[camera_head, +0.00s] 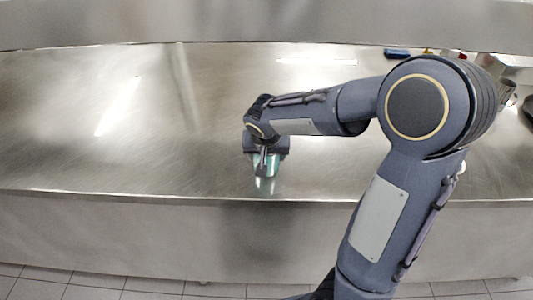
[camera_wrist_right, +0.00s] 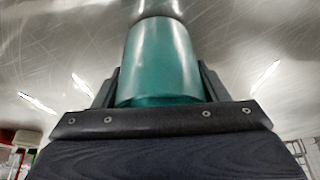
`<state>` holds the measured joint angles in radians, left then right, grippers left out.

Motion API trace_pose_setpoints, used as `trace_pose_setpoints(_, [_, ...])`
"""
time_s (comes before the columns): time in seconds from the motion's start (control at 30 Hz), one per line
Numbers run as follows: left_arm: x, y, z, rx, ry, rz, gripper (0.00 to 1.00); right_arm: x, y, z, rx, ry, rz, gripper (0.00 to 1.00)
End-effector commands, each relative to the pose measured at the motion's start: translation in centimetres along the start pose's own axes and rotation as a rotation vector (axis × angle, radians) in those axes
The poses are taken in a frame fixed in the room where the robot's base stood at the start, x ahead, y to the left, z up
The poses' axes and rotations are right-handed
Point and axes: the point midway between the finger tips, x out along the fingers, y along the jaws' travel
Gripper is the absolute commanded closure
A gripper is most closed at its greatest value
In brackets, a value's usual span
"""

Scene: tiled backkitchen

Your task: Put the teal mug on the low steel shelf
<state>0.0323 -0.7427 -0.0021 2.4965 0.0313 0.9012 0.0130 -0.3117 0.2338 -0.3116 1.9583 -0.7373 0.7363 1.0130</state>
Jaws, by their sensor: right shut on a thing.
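The teal mug (camera_head: 266,168) is near the front edge of a wide steel surface (camera_head: 130,150) in the head view. My right gripper (camera_head: 264,158) is shut on it from above and partly hides it. In the right wrist view the mug (camera_wrist_right: 162,58) fills the space between the two fingers of my right gripper (camera_wrist_right: 160,88). The mug's far end meets its own reflection in the steel, so I cannot tell for sure whether it touches the surface. My left gripper is in neither view.
A steel ledge (camera_head: 250,22) crosses the top of the head view. A blue item (camera_head: 397,54) lies at the back right, with metal containers (camera_head: 507,92) at the far right. The left and middle of the steel surface are clear. A tiled floor (camera_head: 120,283) shows below.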

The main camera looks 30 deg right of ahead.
Motion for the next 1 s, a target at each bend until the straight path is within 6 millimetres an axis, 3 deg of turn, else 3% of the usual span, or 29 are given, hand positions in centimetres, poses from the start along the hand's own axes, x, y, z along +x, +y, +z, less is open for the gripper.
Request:
trace_pose_setpoints(0.2, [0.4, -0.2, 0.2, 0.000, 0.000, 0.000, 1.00, 0.4, 0.0, 0.1, 0.000, 0.001, -0.001, 0.63])
trace_pose_setpoints(0.23, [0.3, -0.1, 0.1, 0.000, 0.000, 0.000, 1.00, 0.2, 0.0, 0.1, -0.001, 0.001, -0.001, 0.29])
trace_pose_setpoints(0.37, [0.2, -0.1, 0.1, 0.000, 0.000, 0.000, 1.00, 0.2, 0.0, 0.1, -0.001, 0.000, 0.000, 0.12])
trace_pose_setpoints(0.77, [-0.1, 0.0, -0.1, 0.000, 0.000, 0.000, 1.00, -0.5, -0.1, -0.1, -0.001, 0.002, -0.002, 0.11])
trace_pose_setpoints(1.0, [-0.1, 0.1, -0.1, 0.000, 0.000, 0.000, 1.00, -5.2, -0.1, -0.1, -0.001, 0.006, -0.006, 0.11])
